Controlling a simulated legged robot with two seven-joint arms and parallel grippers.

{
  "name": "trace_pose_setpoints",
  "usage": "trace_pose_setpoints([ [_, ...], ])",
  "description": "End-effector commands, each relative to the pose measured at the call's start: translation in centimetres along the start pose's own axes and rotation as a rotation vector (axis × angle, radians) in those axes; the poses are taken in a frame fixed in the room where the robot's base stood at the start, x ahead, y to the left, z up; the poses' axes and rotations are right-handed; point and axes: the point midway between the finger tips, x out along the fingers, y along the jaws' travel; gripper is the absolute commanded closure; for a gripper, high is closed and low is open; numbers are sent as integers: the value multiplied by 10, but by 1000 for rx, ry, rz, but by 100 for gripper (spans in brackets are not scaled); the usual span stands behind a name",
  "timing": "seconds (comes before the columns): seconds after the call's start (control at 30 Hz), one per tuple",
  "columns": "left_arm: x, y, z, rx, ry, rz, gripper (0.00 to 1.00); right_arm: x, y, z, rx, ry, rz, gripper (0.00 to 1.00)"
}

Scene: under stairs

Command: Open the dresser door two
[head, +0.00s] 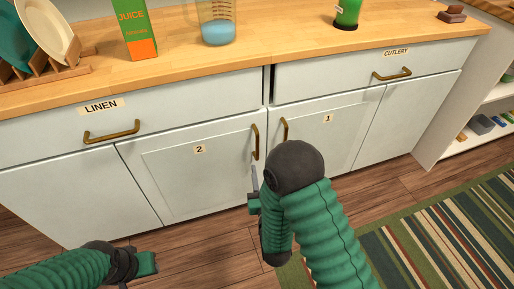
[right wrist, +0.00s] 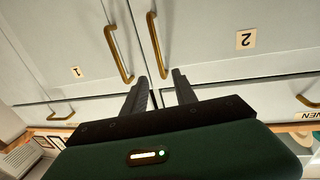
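Door two (head: 205,165) of the dresser is a pale panel marked "2" and it is shut. Its upright brass handle (head: 255,142) is near its right edge. In the right wrist view, which is upside down, this handle (right wrist: 157,45) points down toward the gap between my right gripper's (right wrist: 161,82) fingertips. Those fingers are apart with nothing held; whether they touch the handle I cannot tell. In the head view my right gripper (head: 254,182) is just below the handle, partly hidden by its own arm. My left gripper (head: 148,264) is low at the left, away from the dresser; its fingers are unclear.
Door one (head: 335,135) is shut, its brass handle (head: 284,130) close beside door two's. Above are the LINEN drawer (head: 180,105) and CUTLERY drawer (head: 330,75). A juice carton (head: 134,30), measuring jug (head: 217,25) and green bottle (head: 346,14) stand on the countertop. A striped rug (head: 440,240) lies right.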

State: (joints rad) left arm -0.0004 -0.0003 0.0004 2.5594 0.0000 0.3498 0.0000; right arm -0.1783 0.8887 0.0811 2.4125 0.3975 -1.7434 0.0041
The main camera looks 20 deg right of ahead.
Motion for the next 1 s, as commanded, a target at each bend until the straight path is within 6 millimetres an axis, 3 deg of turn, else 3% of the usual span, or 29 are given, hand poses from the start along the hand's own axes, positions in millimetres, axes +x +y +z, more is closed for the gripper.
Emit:
trace_pose_setpoints([
  [0.3, 31, 0, 8, -1, -1, 0, 64, 84, 1, 4, 0, 4, 1, 66],
  [0.5, 42, 0, 10, -1, -1, 0, 64, 120, 0, 3, -1, 1, 0, 66],
  [0.87, 43, 0, 10, -1, -1, 0, 64, 129, 0, 0, -2, -1, -1, 66],
  [1.0, 43, 0, 11, -1, -1, 0, 64, 128, 0, 0, -2, -1, -1, 84],
])
